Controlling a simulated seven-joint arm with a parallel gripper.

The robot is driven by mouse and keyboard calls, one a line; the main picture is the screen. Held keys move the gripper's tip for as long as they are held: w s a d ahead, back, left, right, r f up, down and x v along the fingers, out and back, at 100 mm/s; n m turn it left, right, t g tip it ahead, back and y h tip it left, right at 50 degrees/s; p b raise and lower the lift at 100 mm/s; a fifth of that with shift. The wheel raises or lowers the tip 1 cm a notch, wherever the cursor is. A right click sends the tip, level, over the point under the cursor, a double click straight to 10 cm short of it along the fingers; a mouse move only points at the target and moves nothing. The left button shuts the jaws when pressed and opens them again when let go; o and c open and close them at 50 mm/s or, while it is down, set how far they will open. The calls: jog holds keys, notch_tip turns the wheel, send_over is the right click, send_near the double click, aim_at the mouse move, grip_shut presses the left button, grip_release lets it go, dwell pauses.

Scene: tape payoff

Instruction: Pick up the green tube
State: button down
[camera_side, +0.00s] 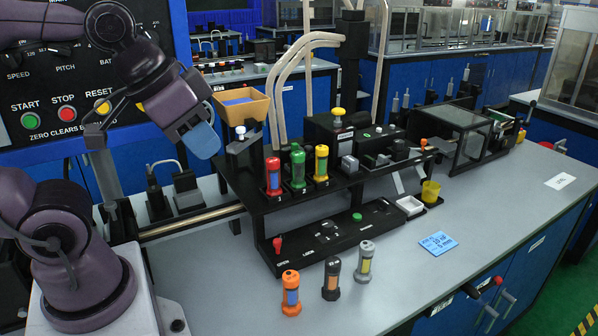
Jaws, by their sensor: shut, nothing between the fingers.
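The green tube (298,168) stands upright on the raised black rack (335,188), in the middle place of a row of three. A red tube (273,176) stands to its left and a yellow tube (321,163) to its right, both close beside it. My gripper (204,142) is at the blue-tipped end of my purple arm, up and left of the rack. It is shut and empty, clear of all the tubes. Its fingertips are hard to make out.
An orange tube (291,294), a dark tube (332,279) and a grey tube (364,263) stand on the bench in front of the rack. A tan bin (243,105) rises behind the rack's left end. The bench (400,300) is clear at the front right.

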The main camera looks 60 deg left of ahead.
jog(key=c, duration=0.7)
grip_release()
jog(key=n+g+y, duration=0.4)
jog(key=n+g, duration=0.1)
jog(key=n, duration=0.6)
send_near(298, 164)
jog(key=s+d, duration=0.1)
jog(key=s, duration=0.1)
jog(key=w+a+r+n, duration=0.1)
jog(key=w+n, duration=0.2)
jog(key=n, duration=0.1)
jog(key=shift+t, duration=0.3)
jog(key=x, duration=0.8)
jog(key=s+x, duration=0.1)
jog(key=x, duration=0.3)
jog(key=shift+w+a+f, duration=0.1)
jog(key=shift+a+f, duration=0.05)
jog(key=shift+a, duration=0.3)
